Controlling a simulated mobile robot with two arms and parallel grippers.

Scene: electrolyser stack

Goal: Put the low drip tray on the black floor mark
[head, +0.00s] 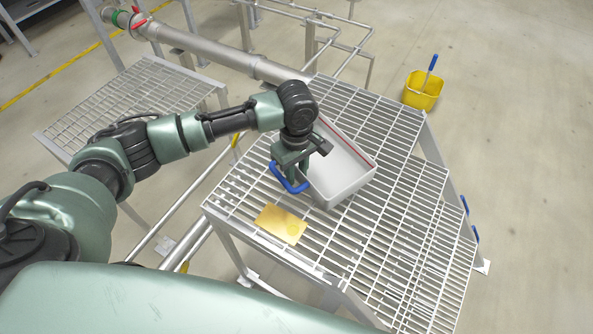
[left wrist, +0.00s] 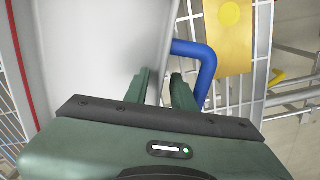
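The drip tray (head: 338,180) is a pale grey, shallow tray with a thin red line along its far rim and a blue handle (head: 284,182) on its near end. It rests on the grating bench. My left gripper (head: 291,172) is down at the handle, beside the tray's near wall. The black floor mark is not visible. My right gripper is out of view.
The grating bench (head: 395,245) has a yellow plate (head: 281,224) near its front edge. A lower grating (head: 130,100) stands at left. A pipe (head: 225,55) runs along the back. A yellow bucket (head: 423,92) stands on open floor at right.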

